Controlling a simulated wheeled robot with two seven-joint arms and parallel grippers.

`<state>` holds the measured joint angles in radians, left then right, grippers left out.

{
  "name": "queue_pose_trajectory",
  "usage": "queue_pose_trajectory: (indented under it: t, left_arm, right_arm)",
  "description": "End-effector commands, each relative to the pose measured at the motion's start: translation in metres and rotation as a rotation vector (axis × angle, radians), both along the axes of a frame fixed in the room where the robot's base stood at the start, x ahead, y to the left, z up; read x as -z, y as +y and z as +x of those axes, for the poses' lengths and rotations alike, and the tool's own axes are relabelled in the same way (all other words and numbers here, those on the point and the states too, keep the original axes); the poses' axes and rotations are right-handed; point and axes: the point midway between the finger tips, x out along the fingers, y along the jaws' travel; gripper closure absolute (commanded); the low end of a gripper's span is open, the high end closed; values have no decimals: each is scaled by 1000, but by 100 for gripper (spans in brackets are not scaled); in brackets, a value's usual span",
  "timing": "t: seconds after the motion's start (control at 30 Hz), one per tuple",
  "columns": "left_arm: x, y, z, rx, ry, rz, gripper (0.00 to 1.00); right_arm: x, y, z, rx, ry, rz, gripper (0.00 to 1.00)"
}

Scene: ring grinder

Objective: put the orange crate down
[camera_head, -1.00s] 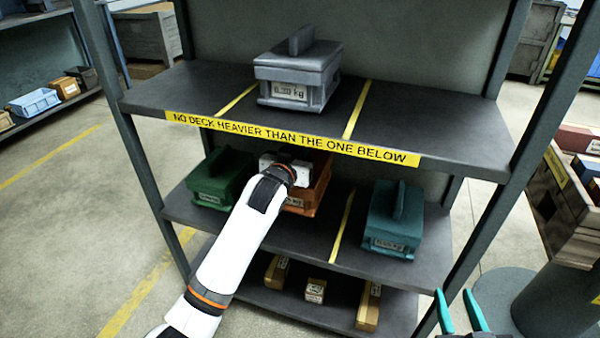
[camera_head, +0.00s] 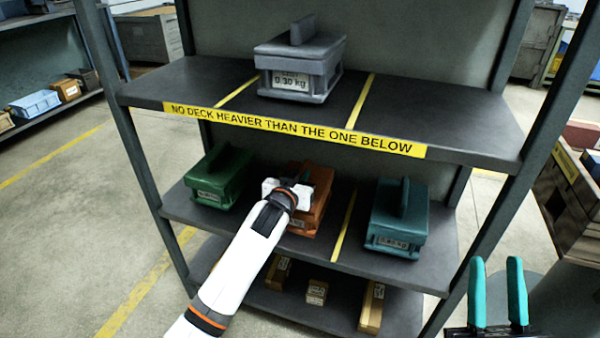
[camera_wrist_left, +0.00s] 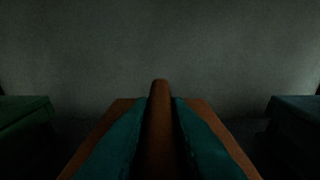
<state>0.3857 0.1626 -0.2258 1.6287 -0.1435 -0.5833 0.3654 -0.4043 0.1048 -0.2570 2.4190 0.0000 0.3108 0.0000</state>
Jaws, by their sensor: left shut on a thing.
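The orange crate (camera_head: 312,214) is on the middle deck of the rack, between the green crate (camera_head: 218,178) and the teal crate (camera_head: 398,222). My left gripper (camera_head: 304,180) is shut on the orange crate's top handle. In the left wrist view, two teal fingers (camera_wrist_left: 160,125) press on both sides of the handle, and the orange lid (camera_wrist_left: 106,122) lies below. The crate looks level; whether its base touches the deck is hard to tell. My right gripper (camera_head: 498,295) is at the lower right, its two fingers apart with nothing between them.
A grey crate (camera_head: 299,65) labelled 0.30 kg stands on the upper deck (camera_head: 440,125), which overhangs the middle deck (camera_head: 345,262). Yellow strips divide the decks. Several small boxes (camera_head: 317,292) lie on the bottom deck. A rack post (camera_head: 490,215) stands left of my right gripper.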

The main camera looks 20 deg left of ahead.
Motion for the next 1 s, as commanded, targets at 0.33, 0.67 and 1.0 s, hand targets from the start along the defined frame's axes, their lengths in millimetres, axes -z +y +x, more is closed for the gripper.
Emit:
queue_pose_trajectory:
  t: [0.33, 0.67, 1.0]
  left_arm:
    - [-3, 0, 1, 1, -12, -1, 100]
    - [4, 0, 0, 0, 1, 0, 62]
    - [1, 0, -9, 0, 2, 0, 62]
  right_arm:
    - [-4, 0, -3, -2, -27, 8, 64]
    - [-3, 0, -3, -1, -29, 8, 64]
    - [3, 1, 4, 2, 43, -11, 64]
